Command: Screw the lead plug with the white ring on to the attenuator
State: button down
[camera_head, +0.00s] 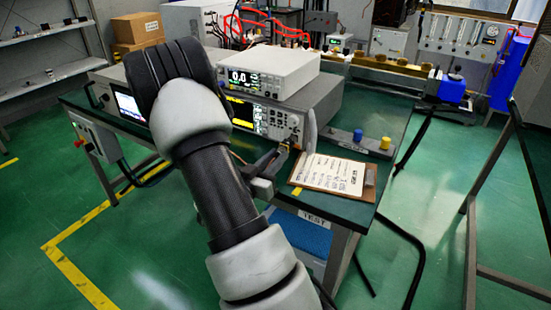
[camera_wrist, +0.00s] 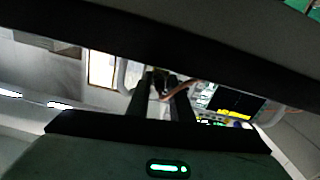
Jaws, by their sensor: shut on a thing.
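My gripper (camera_head: 283,155) is in front of the generator's right side, above the bench near the clipboard. In the wrist view its two dark fingers (camera_wrist: 163,88) close on a small dark piece, apparently the lead plug (camera_wrist: 160,80). A thin reddish-brown lead (camera_wrist: 180,89) shows beside the fingertips. I cannot make out the plug's white ring. The generator (camera_head: 264,116), with a lit yellow-and-black screen, stands on the bench; part of its screen (camera_wrist: 236,103) shows in the wrist view. I cannot pick out the attenuator; my arm and gripper cover part of the generator's front.
A white meter (camera_head: 270,72) reading 0.0 sits on the generator. A clipboard (camera_head: 369,181) lies at the bench's front right. A blue piece (camera_head: 357,136) and a yellow piece (camera_head: 386,143) stand on a grey strip behind it. The green floor right of the bench is mostly free.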

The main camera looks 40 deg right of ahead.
jog(key=c, duration=1.6)
grip_release()
jog(key=shift+o, duration=0.2)
jog(key=v, duration=1.7)
jog(key=shift+a, duration=0.2)
jog(key=shift+s, duration=0.1)
jog(key=shift+r, duration=0.1)
